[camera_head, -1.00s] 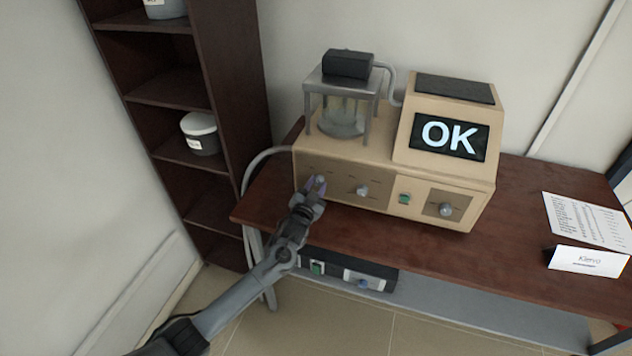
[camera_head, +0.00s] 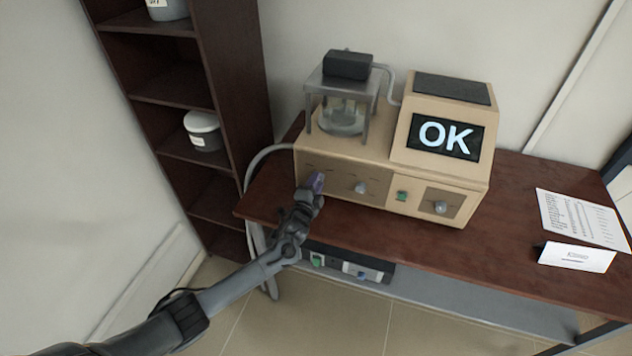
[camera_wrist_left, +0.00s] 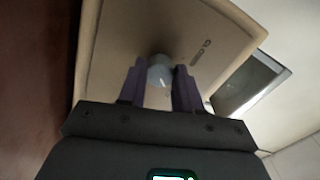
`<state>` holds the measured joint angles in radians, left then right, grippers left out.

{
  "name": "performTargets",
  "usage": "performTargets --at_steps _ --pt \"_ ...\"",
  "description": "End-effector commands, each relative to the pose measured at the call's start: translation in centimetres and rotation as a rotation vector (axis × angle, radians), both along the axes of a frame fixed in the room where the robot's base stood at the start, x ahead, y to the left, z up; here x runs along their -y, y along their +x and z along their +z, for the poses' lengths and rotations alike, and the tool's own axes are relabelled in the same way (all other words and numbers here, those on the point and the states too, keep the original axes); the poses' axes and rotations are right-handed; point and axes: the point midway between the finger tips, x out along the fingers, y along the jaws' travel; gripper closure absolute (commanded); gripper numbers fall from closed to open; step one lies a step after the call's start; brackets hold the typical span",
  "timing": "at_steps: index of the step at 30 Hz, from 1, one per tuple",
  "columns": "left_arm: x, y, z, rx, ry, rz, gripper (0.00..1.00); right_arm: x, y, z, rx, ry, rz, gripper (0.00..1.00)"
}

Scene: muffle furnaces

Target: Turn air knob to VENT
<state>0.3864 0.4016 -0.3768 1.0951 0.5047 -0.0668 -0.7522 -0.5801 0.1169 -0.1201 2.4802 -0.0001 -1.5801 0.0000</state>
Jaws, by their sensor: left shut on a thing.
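A beige machine (camera_head: 335,155) stands on the wooden table with a row of knobs along its front. My left gripper (camera_head: 316,182) is at the leftmost front knob. In the left wrist view, the purple fingers (camera_wrist_left: 160,86) are shut on a pale rounded knob (camera_wrist_left: 159,72), one finger on each side. A middle knob (camera_head: 360,188) and a right knob (camera_head: 440,207) are free. My right gripper is not in view.
The machine's screen (camera_head: 444,138) reads OK. A green switch (camera_head: 402,196) sits between the knobs. A dark shelf (camera_head: 232,70) stands at the left, and a box with a green button (camera_head: 345,264) is under the tabletop. Papers (camera_head: 582,218) lie at the right.

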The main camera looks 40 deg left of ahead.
Motion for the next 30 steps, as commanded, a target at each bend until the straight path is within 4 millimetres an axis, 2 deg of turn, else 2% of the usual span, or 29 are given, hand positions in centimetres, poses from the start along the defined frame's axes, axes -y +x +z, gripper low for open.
performTargets --at_steps 9,23,24,28,30 --pt "-0.05 -0.01 0.06 -0.031 0.087 0.001 0.97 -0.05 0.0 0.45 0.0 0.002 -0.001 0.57" --pt "-0.03 -0.01 0.02 -0.034 0.096 0.0 0.97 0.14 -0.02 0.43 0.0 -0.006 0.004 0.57" --pt "-0.04 0.0 0.02 -0.034 0.096 0.0 0.61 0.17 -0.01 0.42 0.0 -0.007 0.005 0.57" --pt "-0.03 -0.01 0.02 -0.034 0.095 0.0 0.41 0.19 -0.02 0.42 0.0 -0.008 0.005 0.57" --pt "-0.02 -0.01 0.01 -0.034 0.095 0.0 0.41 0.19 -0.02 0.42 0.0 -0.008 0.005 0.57"
